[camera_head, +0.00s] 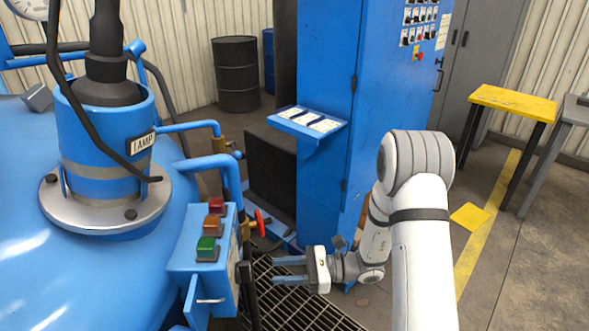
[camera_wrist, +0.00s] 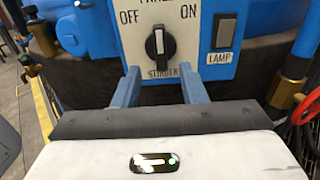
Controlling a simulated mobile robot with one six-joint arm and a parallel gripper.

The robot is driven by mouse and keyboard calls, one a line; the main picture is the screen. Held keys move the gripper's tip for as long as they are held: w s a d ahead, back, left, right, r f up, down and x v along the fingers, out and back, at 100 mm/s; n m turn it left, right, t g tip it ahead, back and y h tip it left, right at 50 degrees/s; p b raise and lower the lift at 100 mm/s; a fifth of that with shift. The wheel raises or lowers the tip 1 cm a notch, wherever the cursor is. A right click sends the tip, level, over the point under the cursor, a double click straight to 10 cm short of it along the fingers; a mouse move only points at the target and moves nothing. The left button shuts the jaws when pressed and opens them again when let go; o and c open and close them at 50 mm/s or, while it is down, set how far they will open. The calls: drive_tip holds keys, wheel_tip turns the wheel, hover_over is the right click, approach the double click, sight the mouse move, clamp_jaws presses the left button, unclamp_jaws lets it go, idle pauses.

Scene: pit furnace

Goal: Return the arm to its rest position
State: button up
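My gripper (camera_head: 275,270) is at the end of my white arm, in the lower middle of the head view, pointing left at the blue control box (camera_head: 193,257). Its two blue-grey fingers are apart with nothing between them in the head view. In the wrist view the gripper (camera_wrist: 159,72) also shows open. A black selector knob (camera_wrist: 159,45) on a pale panel appears just beyond the fingertips, its white mark about upright between OFF and ON. I see no clear contact. A LAMP rocker switch (camera_wrist: 224,31) is to its right.
The blue furnace vessel (camera_head: 60,270) fills the left. A tall blue cabinet (camera_head: 385,110) with a small shelf (camera_head: 308,122) stands behind my arm. A red valve handle (camera_head: 262,224) is close beyond the gripper. A yellow-topped table (camera_head: 515,103) stands right; floor is clear at lower right.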

drive_tip(key=s+d+r+n+g+h, duration=0.3)
drive_tip(key=s+d+r+n+h, duration=0.2)
drive_tip(key=s+r+n+h, duration=0.4)
drive_tip(key=s+d+r+n+t+h, duration=0.2)
drive_tip(key=d+r+n+t+h, duration=0.1)
drive_tip(key=d, duration=0.4)
drive_tip(key=s+d+r+n+t+h, duration=0.3)
drive_tip(key=d+n+t+h, duration=0.1)
drive_tip(key=d+h, duration=0.2)
drive_tip(key=shift+s+d+n, duration=0.25)
drive_tip(key=shift+d+n, duration=0.15)
drive_tip(key=shift+d, duration=0.4)
drive_tip(key=shift+s, duration=0.1)
